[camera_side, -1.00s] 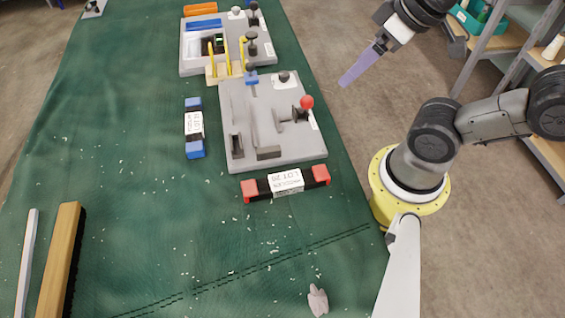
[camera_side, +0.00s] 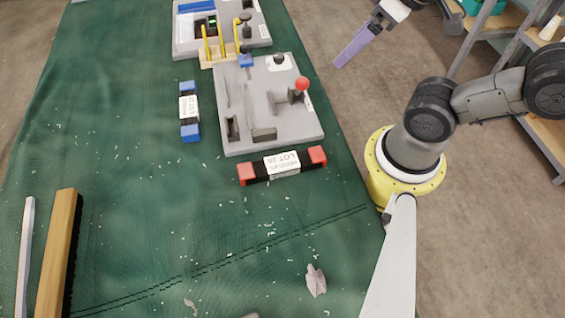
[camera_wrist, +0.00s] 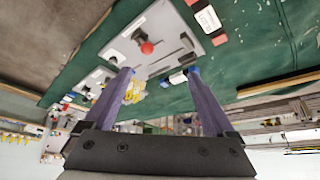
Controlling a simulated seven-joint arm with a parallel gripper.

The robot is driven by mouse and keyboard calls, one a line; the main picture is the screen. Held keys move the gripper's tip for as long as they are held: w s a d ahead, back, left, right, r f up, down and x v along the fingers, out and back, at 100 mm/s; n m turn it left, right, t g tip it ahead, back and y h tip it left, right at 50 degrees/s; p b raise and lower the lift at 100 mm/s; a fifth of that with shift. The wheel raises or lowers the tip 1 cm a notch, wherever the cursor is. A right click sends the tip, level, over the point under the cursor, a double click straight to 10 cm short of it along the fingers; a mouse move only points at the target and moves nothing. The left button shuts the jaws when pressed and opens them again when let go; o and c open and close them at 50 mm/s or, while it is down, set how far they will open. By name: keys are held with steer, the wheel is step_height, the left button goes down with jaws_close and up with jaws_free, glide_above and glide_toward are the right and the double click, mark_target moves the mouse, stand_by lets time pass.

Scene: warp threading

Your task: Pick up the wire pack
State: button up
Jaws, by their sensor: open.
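Two wire-pack-like bars lie on the green cloth; I cannot tell which one is meant. One is black with red ends and a white label (camera_side: 282,165), in front of the near grey plate. The other has blue ends and a white label (camera_side: 189,110), left of that plate. In the wrist view the red-ended pack (camera_wrist: 207,19) is at top right and the blue-ended pack (camera_wrist: 178,78) shows between the fingers, farther off. My gripper (camera_wrist: 159,75) is open and empty. In the side view its purple fingers (camera_side: 353,46) hang beyond the table's right edge, apart from both packs.
The near grey plate (camera_side: 290,125) carries a red-knobbed lever (camera_side: 302,84) and clamps. A second plate (camera_side: 184,43) stands behind it, with yellow posts between. A wooden bar (camera_side: 58,250) and a pale strip lie at front left.

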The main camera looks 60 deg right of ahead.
steer(key=w+a+n, duration=0.2)
steer(key=w+n, duration=0.1)
steer(key=w, duration=0.1)
steer(key=n+g, duration=0.6)
glide_above(282, 162)
steer(key=f, duration=2)
steer(key=shift+w+d, duration=0.15)
steer(key=shift+w, duration=0.05)
steer(key=shift+s+f, duration=0.2)
steer(key=shift+f, duration=2.3)
jaws_close()
